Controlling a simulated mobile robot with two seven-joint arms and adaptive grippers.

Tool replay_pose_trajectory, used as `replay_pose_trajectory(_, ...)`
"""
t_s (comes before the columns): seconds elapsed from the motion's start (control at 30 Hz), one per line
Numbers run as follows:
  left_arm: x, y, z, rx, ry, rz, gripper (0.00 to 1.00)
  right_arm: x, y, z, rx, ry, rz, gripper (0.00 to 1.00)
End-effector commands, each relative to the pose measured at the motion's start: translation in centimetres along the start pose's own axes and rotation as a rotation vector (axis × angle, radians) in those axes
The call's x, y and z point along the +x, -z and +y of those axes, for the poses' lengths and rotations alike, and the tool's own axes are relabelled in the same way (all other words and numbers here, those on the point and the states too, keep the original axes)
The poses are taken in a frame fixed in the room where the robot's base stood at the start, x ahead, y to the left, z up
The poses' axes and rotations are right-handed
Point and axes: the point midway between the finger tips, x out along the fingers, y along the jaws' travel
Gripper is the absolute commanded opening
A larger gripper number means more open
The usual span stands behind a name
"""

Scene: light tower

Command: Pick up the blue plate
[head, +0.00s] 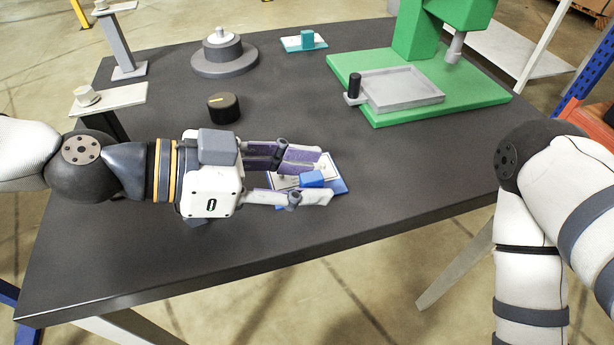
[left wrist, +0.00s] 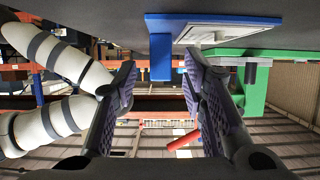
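The blue plate (head: 341,186) lies on the dark table near its front edge, partly hidden by my left gripper. It has a pale panel on top and an upright blue block (head: 312,179) as a handle. My left gripper (head: 322,179) reaches in from the left, its two fingers open on either side of the block. In the left wrist view, which is upside down, the plate (left wrist: 158,24) and block (left wrist: 160,62) show ahead, between the open fingers and apart from them. My right gripper is not in view; only my right arm shows at the right.
A green press (head: 395,108) with a grey tray (head: 405,90) stands at the back right. A teal plate (head: 290,44), a round grey stand (head: 225,64) and a black knob (head: 224,107) are farther back. The table right of the blue plate is clear.

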Motion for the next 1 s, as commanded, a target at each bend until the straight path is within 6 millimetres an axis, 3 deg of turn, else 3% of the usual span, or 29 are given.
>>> replay_pose_trajectory(0.1, 1.2, -0.1, 0.1, 0.000, -0.002, -0.001, 0.38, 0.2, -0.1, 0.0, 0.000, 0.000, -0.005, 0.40)
replay_pose_trajectory(0.3, 1.3, 0.1, 0.0, 0.001, 0.001, 0.001, 0.38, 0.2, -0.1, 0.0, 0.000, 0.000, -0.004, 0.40)
replay_pose_trajectory(0.5, 1.2, 0.1, 0.0, 0.001, 0.001, 0.001, 0.00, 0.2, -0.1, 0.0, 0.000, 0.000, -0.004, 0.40)
replay_pose_trajectory(0.87, 1.2, 0.2, 0.0, 0.002, 0.002, 0.001, 0.00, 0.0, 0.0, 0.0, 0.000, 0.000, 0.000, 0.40)
replay_pose_trajectory(1.0, 0.8, 1.6, 0.2, 0.007, 0.004, 0.003, 0.00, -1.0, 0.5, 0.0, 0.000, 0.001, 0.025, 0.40)
